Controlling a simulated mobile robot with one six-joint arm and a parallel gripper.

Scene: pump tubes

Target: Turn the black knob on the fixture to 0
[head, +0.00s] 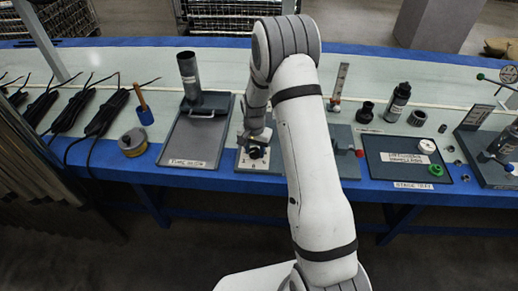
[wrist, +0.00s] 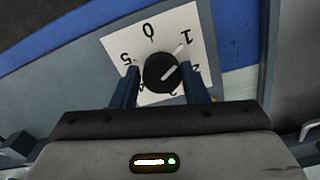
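The black knob (wrist: 160,72) sits on a white square dial plate (wrist: 118,46) with printed numbers, which appear upside down in the wrist view. A white line on the knob slants up and right, towards the mark by 1. The 0 is at the plate's top in that view, and 5 is at left. My gripper (wrist: 160,68) has its two dark blue fingers on either side of the knob, with narrow gaps that look open. Whether a finger touches it is unclear. In the head view my gripper (head: 256,140) is over the knob (head: 256,153) at the bench's front, partly hiding it.
A grey tray (head: 180,152) with an upright dark cylinder (head: 188,75) lies left of the fixture. A dark labelled tray (head: 385,170) with a white disc and green part lies right. A red-ended lever (head: 358,152) is close by. Black bundles (head: 72,110) lie far left.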

